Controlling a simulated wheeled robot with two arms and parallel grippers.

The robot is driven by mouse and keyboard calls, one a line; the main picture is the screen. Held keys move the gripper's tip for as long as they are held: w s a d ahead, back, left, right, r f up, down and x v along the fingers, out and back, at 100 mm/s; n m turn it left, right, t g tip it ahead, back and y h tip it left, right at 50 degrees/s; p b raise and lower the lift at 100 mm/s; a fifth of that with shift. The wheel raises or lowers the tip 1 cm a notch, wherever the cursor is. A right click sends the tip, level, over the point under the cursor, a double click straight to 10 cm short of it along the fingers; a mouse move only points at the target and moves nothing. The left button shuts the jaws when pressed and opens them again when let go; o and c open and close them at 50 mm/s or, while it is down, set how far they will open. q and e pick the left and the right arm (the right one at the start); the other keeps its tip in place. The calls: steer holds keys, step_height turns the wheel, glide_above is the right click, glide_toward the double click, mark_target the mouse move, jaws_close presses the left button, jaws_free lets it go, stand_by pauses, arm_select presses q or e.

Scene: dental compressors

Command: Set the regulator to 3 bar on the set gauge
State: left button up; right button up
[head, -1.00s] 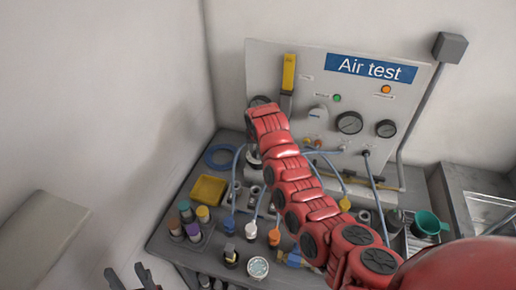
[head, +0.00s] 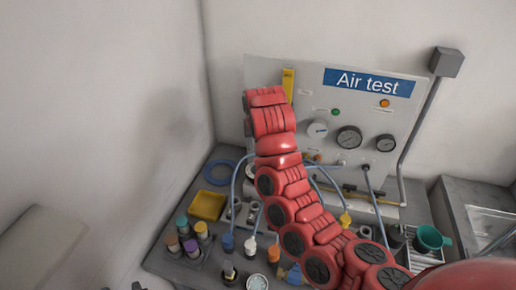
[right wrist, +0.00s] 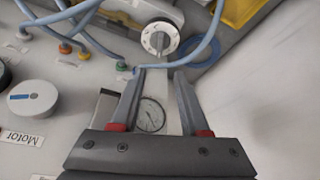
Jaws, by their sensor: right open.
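In the right wrist view, the regulator's round pale knob (right wrist: 160,38) lies ahead of my right gripper (right wrist: 159,71), beyond its fingertips. The gripper is open, with nothing between the tips. A small round gauge (right wrist: 150,115) with a white face shows between the fingers, nearer the palm; its reading is too small to make out. In the head view my right arm covers the regulator, the gauge and the gripper. Only a dark tip of my left gripper (head: 137,286) shows at the bottom edge.
The Air test panel (head: 425,90) carries two larger gauges (head: 349,138) and a Motor knob (right wrist: 33,98). Blue hoses (right wrist: 100,45) run close to the regulator knob and left fingertip. A yellow tray (head: 207,206) and several coloured-top bottles (head: 192,247) stand on the bench.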

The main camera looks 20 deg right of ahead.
steer(key=v, duration=0.3)
steer(key=shift+p, duration=0.4)
